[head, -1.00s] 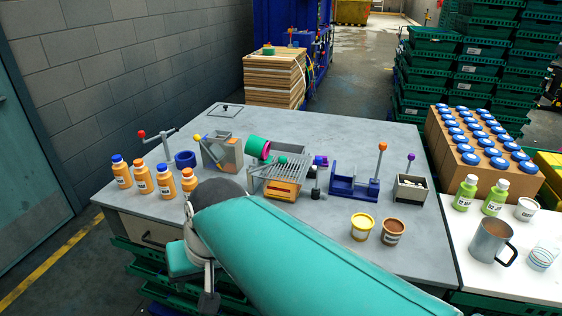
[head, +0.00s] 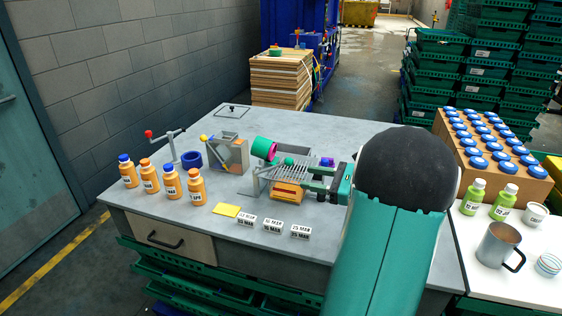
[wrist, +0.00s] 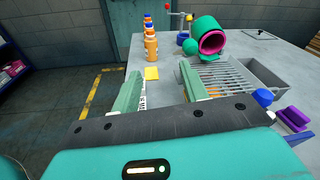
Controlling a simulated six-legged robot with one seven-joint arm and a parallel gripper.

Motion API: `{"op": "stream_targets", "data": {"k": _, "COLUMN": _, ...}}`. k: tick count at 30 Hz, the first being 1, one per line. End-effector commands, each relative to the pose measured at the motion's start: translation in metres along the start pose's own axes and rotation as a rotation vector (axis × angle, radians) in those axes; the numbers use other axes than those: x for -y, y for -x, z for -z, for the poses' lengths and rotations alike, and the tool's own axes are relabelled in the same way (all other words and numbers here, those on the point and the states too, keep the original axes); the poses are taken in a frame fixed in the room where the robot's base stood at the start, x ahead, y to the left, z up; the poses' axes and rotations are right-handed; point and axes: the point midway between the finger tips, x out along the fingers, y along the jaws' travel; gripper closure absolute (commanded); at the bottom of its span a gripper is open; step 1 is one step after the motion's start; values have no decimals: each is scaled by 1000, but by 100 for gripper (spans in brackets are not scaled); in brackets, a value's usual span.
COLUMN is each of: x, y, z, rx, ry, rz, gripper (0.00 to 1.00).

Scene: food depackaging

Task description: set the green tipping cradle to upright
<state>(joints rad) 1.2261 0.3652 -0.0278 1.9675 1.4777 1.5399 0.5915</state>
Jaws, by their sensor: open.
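The green tipping cradle (head: 263,148) is a green drum with a magenta inside, tilted with its open end toward the right, at the back left of a slatted grate (head: 290,172). A green ball knob (head: 289,161) shows beside it over the grate. In the wrist view the cradle (wrist: 209,36) is beyond the fingers at upper right, with the green knob (wrist: 193,61) just below left of it. My gripper (head: 306,180) is open and empty at the grate's front right, apart from the cradle. Its two fingers (wrist: 160,88) show spread in the wrist view.
A grey bin (head: 230,153) stands left of the cradle. Several orange bottles (head: 172,183) line the table's left. A yellow card (head: 225,211) and white date blocks (head: 272,226) lie in front. My arm hides the table's right part.

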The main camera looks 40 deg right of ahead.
Motion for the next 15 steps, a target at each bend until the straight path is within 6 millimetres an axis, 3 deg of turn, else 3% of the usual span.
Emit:
{"op": "stream_targets", "data": {"k": 1, "x": 14, "y": 18, "z": 9, "rx": 29, "ry": -38, "rz": 57, "gripper": 56}}
{"op": "stream_targets", "data": {"k": 3, "x": 27, "y": 33, "z": 14, "rx": 59, "ry": -67, "rz": 108, "gripper": 56}}
{"op": "stream_targets", "data": {"k": 6, "x": 34, "y": 40, "z": 17, "rx": 78, "ry": -84, "rz": 136, "gripper": 56}}
{"op": "stream_targets", "data": {"k": 11, "x": 36, "y": 26, "z": 15, "rx": 79, "ry": -83, "rz": 135, "gripper": 56}}
{"op": "stream_targets", "data": {"k": 15, "x": 38, "y": 1, "z": 13, "rx": 79, "ry": -82, "rz": 133, "gripper": 56}}
